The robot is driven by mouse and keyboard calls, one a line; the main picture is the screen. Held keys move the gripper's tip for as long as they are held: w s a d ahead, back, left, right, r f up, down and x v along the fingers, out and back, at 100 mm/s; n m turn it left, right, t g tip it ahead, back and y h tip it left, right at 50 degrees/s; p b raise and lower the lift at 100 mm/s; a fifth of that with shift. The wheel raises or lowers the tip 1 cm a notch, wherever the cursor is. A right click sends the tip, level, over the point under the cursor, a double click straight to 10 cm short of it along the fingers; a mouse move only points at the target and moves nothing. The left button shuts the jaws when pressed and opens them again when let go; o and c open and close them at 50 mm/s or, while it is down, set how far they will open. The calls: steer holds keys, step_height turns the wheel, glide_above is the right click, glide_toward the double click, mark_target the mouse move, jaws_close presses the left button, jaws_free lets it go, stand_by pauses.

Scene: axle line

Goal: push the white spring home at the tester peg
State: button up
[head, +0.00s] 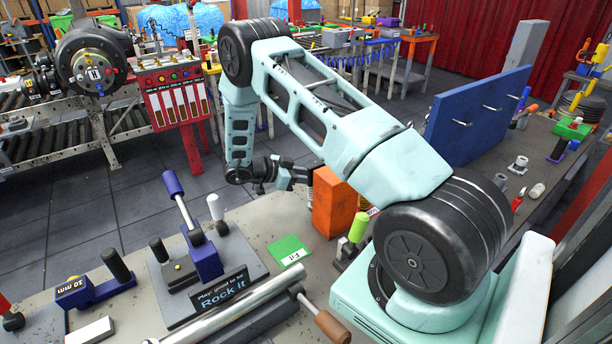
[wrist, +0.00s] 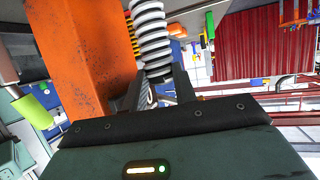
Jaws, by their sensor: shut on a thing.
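In the wrist view the white spring (wrist: 152,42) stands between the two dark fingers of my gripper (wrist: 158,82), which is shut on its near end. The spring's coils run up from the fingers to the top edge of the picture.
The orange block (head: 334,203) stands close to my gripper, and also shows large in the wrist view (wrist: 80,55). A lime-green cylinder (head: 359,227) stands in front of it. A green card (head: 287,249) and a blue lever fixture (head: 205,258) lie left. A blue panel (head: 478,115) stands right.

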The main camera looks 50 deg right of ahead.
steer(key=shift+f+b, duration=0.9)
steer(key=shift+f, duration=0.45)
steer(key=o, duration=1.1)
steer(key=shift+o, duration=0.2)
steer(key=b+v, duration=0.3)
steer(key=v, duration=0.4)
steer(key=shift+w+a, duration=0.15)
steer(key=shift+a, duration=0.05)
steer(key=shift+r, duration=0.1)
